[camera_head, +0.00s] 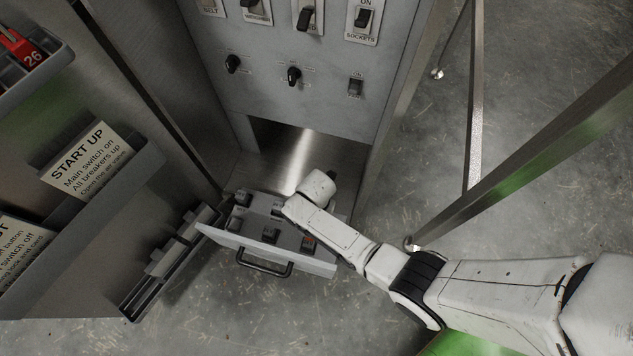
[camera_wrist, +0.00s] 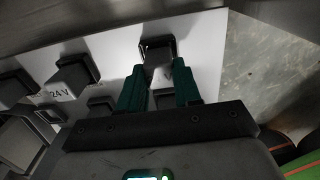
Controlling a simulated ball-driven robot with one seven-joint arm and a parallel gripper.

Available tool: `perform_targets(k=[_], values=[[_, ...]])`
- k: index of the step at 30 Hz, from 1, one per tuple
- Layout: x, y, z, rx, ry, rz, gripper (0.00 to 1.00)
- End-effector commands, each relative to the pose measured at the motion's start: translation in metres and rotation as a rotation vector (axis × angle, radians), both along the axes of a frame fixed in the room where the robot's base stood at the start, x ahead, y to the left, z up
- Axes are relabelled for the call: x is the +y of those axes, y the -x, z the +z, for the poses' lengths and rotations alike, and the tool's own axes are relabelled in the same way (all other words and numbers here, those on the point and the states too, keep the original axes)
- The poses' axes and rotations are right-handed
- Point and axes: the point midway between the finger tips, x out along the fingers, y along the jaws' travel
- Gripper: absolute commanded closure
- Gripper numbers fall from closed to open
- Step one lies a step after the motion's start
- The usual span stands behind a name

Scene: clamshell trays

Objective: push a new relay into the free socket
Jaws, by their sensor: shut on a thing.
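My gripper (camera_wrist: 158,70) has its two green fingers shut on a dark block-shaped relay (camera_wrist: 158,48) at the top middle of the wrist view. It is over the pale panel (camera_wrist: 208,45) of the pulled-out drawer. Another dark block (camera_wrist: 163,98) shows between the fingers, partly hidden. A relay beside a "24 V" label (camera_wrist: 60,95) stands to the left. In the head view the drawer (camera_head: 285,256) holds several dark relays (camera_head: 270,233); my wrist covers its right rear part and hides the fingertips. I cannot tell which socket is free or how deep the held relay sits.
The drawer has a black handle (camera_head: 264,266) in front. A grey cabinet panel (camera_head: 290,105) with switches rises behind. A dark rack (camera_head: 160,275) stands left of the drawer. A metal frame post (camera_head: 520,160) is on the right; the floor between is clear.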

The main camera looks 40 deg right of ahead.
Motion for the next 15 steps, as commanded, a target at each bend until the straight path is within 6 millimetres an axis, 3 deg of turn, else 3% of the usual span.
perform_targets(k=[6, 7, 15], values=[[0.0000, -0.0002, 0.0001, 0.000, 0.000, 0.000, 1.00], [0.0000, -0.0002, 0.0001, 0.000, 0.000, 0.000, 0.65], [0.0000, -0.0004, 0.0001, -0.001, -0.001, 0.000, 0.39]])
